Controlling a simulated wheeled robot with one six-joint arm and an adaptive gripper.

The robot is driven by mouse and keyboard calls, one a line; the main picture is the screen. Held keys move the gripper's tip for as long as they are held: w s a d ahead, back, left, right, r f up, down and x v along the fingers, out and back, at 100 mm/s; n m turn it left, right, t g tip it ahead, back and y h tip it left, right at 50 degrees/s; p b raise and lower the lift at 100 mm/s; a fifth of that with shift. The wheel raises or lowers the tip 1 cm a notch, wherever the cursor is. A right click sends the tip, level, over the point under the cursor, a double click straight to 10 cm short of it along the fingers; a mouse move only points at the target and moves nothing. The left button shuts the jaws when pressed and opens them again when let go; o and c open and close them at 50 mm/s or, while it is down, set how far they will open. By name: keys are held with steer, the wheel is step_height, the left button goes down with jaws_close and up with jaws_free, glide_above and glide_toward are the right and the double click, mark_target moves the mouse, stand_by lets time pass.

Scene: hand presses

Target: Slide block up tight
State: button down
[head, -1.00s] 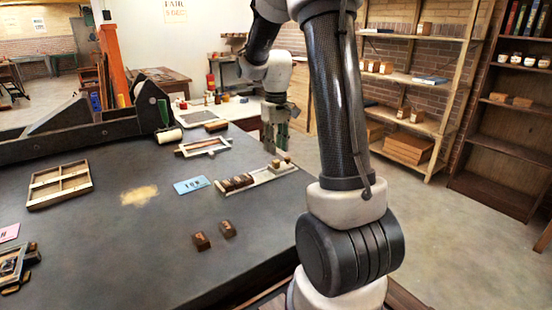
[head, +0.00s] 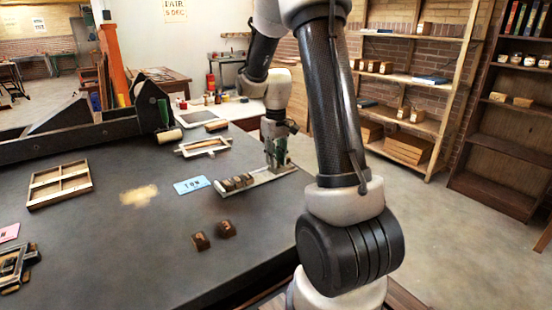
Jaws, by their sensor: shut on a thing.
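A pale composing stick (head: 258,184) lies on the dark table with a short row of brown type blocks (head: 236,182) toward its left end. Two more brown type blocks, a left one (head: 200,241) and a right one (head: 226,229), lie loose on the table in front of it. My gripper (head: 276,166) points down over the right part of the stick, with its fingers low at the stick. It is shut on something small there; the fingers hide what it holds.
A blue card marked with letters (head: 191,185) lies left of the stick. A small pale frame (head: 203,147) lies behind it. A wooden divided tray (head: 60,186) and a press (head: 90,125) stand at left.

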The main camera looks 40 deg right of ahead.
steer(key=a, duration=0.4)
steer(key=shift+a, duration=0.15)
steer(key=c, duration=1.6)
jaws_free()
steer(key=shift+o, duration=0.2)
step_height(320, 180, up, 12)
steer(key=shift+o, duration=0.2)
